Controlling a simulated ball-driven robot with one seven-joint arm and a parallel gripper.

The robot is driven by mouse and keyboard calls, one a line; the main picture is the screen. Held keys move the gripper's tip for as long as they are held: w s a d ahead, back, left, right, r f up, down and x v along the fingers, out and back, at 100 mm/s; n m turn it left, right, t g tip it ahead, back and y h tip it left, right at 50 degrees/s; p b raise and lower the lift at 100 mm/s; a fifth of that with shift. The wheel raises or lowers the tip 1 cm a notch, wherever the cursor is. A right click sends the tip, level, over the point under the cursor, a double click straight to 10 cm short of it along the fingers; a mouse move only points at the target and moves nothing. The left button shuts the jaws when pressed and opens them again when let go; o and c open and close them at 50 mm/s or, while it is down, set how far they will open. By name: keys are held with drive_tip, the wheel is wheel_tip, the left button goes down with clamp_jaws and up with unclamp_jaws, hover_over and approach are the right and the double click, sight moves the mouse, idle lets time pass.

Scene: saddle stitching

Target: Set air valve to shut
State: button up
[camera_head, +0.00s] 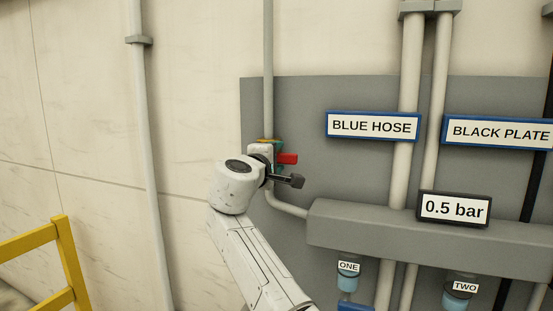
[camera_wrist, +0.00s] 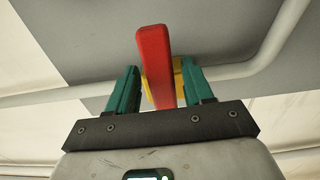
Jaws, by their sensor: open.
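The air valve has a red lever handle (camera_head: 288,158) and a yellow body (camera_wrist: 178,80). It sits on a thin grey pipe (camera_head: 268,45) against the grey wall panel. In the head view the lever points right, across the line of the vertical pipe. My gripper (camera_wrist: 160,66) is at the valve with its teal fingers apart. In the wrist view the red lever lies between the fingers, with a visible gap on both sides. In the head view my wrist and gripper hide much of the valve body.
A grey manifold box (camera_head: 420,236) with a "0.5 bar" display (camera_head: 454,209) is at the right. Signs "BLUE HOSE" (camera_head: 372,126) and "BLACK PLATE" (camera_head: 500,132) hang above. A yellow railing (camera_head: 66,255) stands at lower left. The wall left of the panel is mostly clear.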

drive_tip(key=shift+s+d+f, duration=0.1)
drive_tip(key=shift+s, duration=0.2)
drive_tip(key=b+v, duration=0.3)
drive_tip(key=v, duration=0.7)
drive_tip(key=shift+b, duration=0.3)
drive_tip(key=shift+s, duration=0.1)
